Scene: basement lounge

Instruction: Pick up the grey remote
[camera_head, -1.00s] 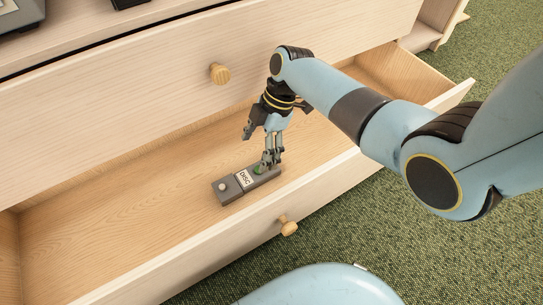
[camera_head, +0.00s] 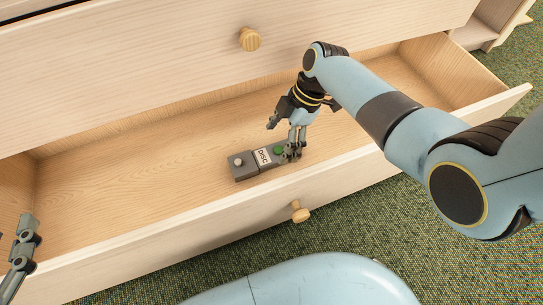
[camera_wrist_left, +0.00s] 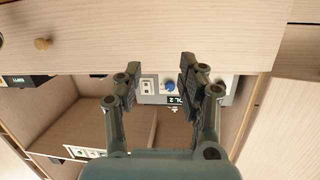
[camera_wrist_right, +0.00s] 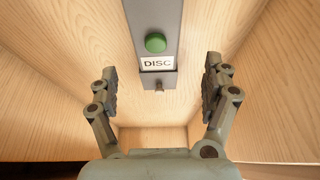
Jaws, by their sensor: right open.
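The grey remote (camera_head: 247,167) lies flat on the floor of the open wooden drawer (camera_head: 120,197). It has a white DISC label, a green button and a pale knob. My right gripper (camera_head: 282,139) is over the remote's green-button end, fingers apart. In the right wrist view the remote (camera_wrist_right: 157,20) runs down from the top edge between the open, empty right fingers (camera_wrist_right: 160,74); contact cannot be told. My left gripper (camera_head: 25,240) is at the left edge, by the drawer's front left corner. In the left wrist view its fingers (camera_wrist_left: 160,72) are apart with nothing gripped.
A closed drawer with a round knob (camera_head: 250,39) is above the open one. The open drawer's front wall has its own knob (camera_head: 300,212). The drawer floor left of the remote is bare. The left wrist view shows a grey device with a blue knob (camera_wrist_left: 169,85) beyond the fingers.

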